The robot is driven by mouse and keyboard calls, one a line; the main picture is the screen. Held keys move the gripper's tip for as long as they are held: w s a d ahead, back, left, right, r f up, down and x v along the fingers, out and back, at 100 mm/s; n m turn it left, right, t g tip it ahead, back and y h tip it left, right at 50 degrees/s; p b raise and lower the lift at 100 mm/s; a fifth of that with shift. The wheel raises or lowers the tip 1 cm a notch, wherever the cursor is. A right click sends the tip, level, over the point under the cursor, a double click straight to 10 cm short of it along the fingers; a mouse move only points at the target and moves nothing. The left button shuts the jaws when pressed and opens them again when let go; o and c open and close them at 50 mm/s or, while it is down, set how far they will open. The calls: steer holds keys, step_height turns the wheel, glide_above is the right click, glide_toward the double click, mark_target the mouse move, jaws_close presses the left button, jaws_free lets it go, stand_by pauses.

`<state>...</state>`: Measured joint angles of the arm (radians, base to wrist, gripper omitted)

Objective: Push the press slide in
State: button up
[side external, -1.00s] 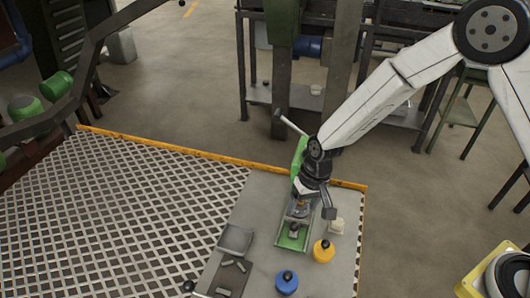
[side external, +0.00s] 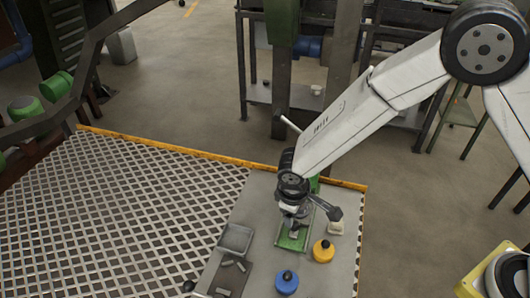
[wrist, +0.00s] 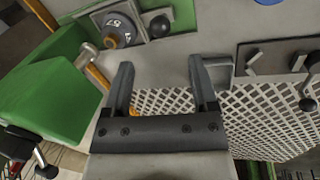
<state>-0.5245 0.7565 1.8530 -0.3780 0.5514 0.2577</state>
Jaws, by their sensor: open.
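The green press (wrist: 50,95) fills the left of the wrist view; in the side view my arm hides most of it. What looks like its slide, a grey plate (wrist: 104,18) with a round numbered piece and a black knob (wrist: 160,26), is at the top left of the wrist view. In the side view its green bed (side external: 291,243) shows below my gripper (side external: 312,212). My gripper (wrist: 161,72) is open, with nothing between its fingers. It is above the table beside the press, apart from the knob in the wrist view. How far the slide is in cannot be told.
A yellow round piece (side external: 323,252) and a blue one (side external: 286,283), both black-knobbed, stand close by. A grey tray (side external: 236,239) and a dark plate with bars (side external: 230,277) lie left. The grating (side external: 110,220) is clear.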

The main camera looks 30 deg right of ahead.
steer(key=shift+f, duration=0.15)
steer(key=shift+w+d+f, duration=0.15)
steer(key=shift+d+f, duration=0.05)
steer(key=shift+f, duration=1.05)
steer(key=shift+w+d+f, duration=0.15)
steer(key=shift+d+f, duration=0.05)
steer(key=shift+f, duration=1)
steer(key=shift+w+d+f, duration=0.15)
steer(key=shift+d+f, duration=0.05)
steer(key=shift+f, duration=1.05)
jaws_close()
